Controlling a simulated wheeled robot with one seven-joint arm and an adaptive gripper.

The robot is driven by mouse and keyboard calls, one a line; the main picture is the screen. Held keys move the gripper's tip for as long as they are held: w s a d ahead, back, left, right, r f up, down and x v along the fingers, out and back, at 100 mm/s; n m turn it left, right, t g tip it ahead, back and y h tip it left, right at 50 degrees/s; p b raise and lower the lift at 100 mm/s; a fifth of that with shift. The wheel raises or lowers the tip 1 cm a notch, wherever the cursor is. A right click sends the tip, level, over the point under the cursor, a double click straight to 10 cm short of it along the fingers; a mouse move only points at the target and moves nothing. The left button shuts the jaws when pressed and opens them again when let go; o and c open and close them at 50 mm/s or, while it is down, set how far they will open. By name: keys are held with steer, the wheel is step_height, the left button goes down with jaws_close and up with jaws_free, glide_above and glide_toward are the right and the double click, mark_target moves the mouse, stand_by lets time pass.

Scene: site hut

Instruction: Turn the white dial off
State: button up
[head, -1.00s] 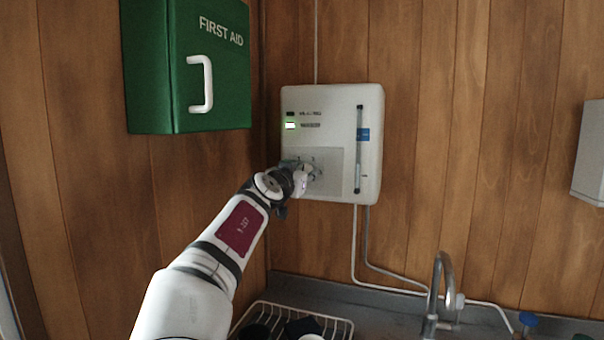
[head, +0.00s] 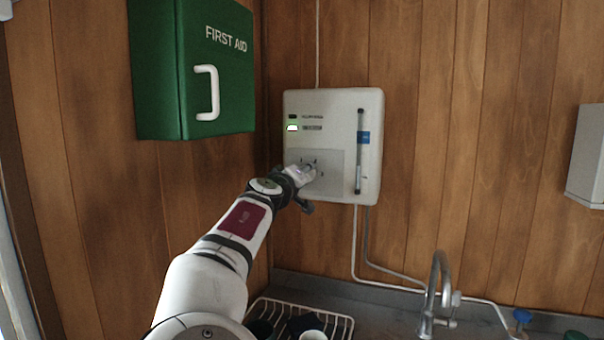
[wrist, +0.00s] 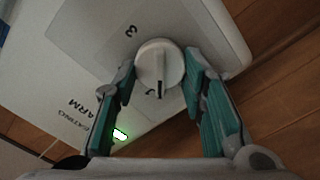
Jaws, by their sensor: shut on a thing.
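The white dial (wrist: 160,64) sits on the grey panel of a white wall unit (head: 340,112). In the wrist view it is round, with a raised bar across it and a dark pointer mark toward the bottom of the picture. My gripper (wrist: 160,82) has its teal-padded fingers on either side of the dial, shut on it. In the head view my gripper (head: 305,172) covers the dial at the panel's lower left. A light on the unit glows white-green (wrist: 121,135). A "3" shows beside the dial; other position marks are hidden or too small to read.
A green first aid cabinet (head: 190,75) hangs left of the unit, above my arm. Below are a wire rack (head: 340,322) with cups and a sink tap (head: 436,290). A grey box (head: 590,155) hangs at the right. Pipes run down from the unit.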

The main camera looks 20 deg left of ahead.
steer(key=shift+a+f+n+p, duration=0.1)
steer(key=shift+n+p, duration=0.45)
steer(key=shift+n, duration=1.55)
steer(key=shift+f+n+p, duration=0.1)
steer(key=shift+n+p, duration=0.45)
steer(key=shift+n, duration=1.55)
steer(key=o, duration=1.2)
steer(key=shift+c, duration=0.2)
steer(key=s, duration=1.2)
